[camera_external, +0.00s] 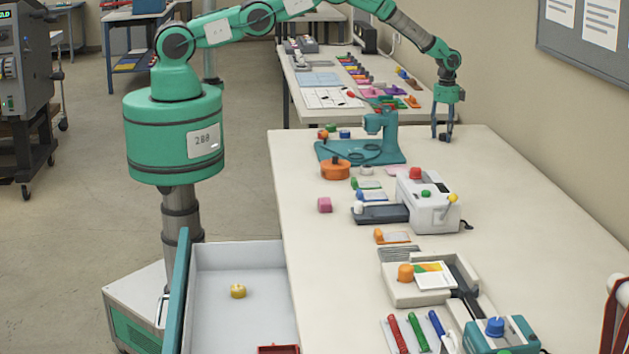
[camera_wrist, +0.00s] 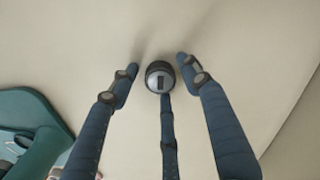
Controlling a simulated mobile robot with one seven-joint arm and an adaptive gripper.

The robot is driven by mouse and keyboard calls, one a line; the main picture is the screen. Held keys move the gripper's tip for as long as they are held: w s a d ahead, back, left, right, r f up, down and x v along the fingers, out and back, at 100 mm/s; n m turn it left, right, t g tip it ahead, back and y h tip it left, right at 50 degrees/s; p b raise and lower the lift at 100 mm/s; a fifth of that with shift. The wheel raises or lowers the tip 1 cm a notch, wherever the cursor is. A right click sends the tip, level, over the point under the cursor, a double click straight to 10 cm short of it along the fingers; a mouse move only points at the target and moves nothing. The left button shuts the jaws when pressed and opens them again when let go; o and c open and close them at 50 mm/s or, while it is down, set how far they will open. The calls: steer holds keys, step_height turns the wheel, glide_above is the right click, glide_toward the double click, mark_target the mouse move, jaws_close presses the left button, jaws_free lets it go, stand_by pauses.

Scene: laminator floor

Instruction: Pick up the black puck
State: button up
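The black puck (camera_wrist: 160,76) is a small round dark piece with a grey top face, in the upper middle of the wrist view. My gripper (camera_wrist: 157,64) has its blue fingers spread around it, one left, one right and a third below it in the picture. A gap shows between the left finger and the puck; the right fingertip is close beside it. I cannot tell whether the third finger touches it. In the external view my gripper (camera_external: 442,137) points down at the table's far right, with fingertips near the tabletop.
A teal press (camera_external: 370,150) stands left of my gripper; a teal part also shows at the wrist view's left edge (camera_wrist: 35,115). A white machine (camera_external: 428,200) stands nearer the camera. The wall (camera_external: 540,120) is to the right. Table right of my gripper is clear.

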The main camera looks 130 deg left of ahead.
mark_target(443, 134)
steer(key=c, duration=0.8)
steer(key=shift+r, duration=0.15)
steer(key=shift+r, duration=1.55)
steer(key=shift+s+d+r, duration=0.1)
steer(key=shift+d, duration=0.05)
steer(key=s+d, duration=0.3)
steer(key=d, duration=0.1)
steer(key=s+d+r, duration=0.1)
steer(key=s+d, duration=0.2)
steer(key=d, duration=0.1)
steer(key=s+d, duration=0.3)
steer(key=d, duration=0.1)
steer(key=shift+s+d+r, duration=0.1)
steer(key=shift+s+r, duration=0.15)
steer(key=shift+s, duration=0.15)
